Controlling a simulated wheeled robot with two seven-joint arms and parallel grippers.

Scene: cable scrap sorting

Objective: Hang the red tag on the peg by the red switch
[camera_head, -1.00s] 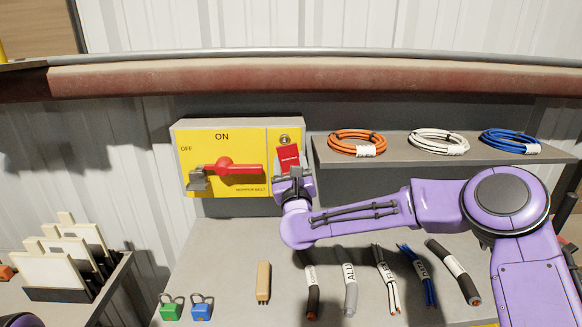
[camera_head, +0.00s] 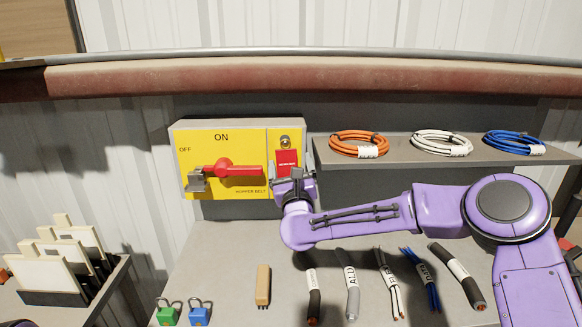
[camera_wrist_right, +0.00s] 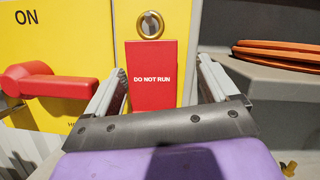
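The red tag (camera_wrist_right: 152,75), marked "DO NOT RUN", hangs upright on the yellow panel. Its brass ring (camera_wrist_right: 140,28) is around the metal peg (camera_wrist_right: 150,22). In the head view the red tag (camera_head: 287,161) is right of the red switch (camera_head: 235,170); the switch handle (camera_wrist_right: 60,86) is at left in the wrist view. My right gripper (camera_wrist_right: 160,88) is open, with one finger on each side of the tag and visible gaps between. In the head view the right gripper (camera_head: 295,178) is just below the tag. My left gripper is not in view.
A shelf (camera_head: 400,152) with orange (camera_head: 359,144), white and blue cable coils is to the right. Several cable scraps, a tan block (camera_head: 263,285) and green and blue padlocks (camera_head: 199,313) lie on the bench (camera_head: 220,250). A rack (camera_head: 70,297) stands at left.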

